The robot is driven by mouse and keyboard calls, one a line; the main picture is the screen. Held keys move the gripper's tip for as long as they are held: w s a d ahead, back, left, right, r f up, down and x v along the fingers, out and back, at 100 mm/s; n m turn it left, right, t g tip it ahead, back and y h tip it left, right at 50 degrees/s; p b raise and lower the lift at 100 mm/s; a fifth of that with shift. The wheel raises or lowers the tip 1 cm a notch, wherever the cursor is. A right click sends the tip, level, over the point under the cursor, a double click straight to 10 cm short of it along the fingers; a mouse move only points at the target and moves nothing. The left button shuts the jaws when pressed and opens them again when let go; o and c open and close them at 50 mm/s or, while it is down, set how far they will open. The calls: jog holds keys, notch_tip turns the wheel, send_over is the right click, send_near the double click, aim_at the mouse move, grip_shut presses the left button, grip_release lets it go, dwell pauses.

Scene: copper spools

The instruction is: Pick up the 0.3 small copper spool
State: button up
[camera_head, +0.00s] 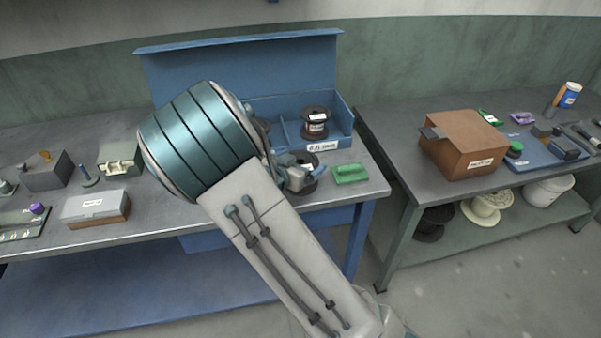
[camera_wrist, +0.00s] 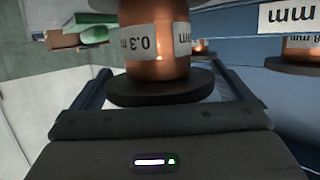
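The small copper spool (camera_wrist: 157,50) marked "0.3" fills the middle of the wrist view, with a copper winding and dark flanges. My gripper (camera_wrist: 165,85) has its two fingers spread, one on each side of the spool's near flange. I see no clear grip on the spool; contact is hard to judge. In the head view my gripper (camera_head: 297,177) is at the front of the blue bin, above the table edge. Dark flanges of a spool (camera_head: 306,160) show beside it, mostly hidden by my gripper and wrist.
A blue bin (camera_head: 345,125) with a white label holds another copper spool (camera_head: 315,130). A green object (camera_head: 350,173) lies just right of my gripper. A brown box (camera_head: 463,145) stands on the right table. My arm hides part of the left table (camera_head: 160,195).

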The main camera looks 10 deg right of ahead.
jog(key=c, duration=1)
jog(key=shift+c, duration=0.4)
jog(key=shift+r, duration=0.1)
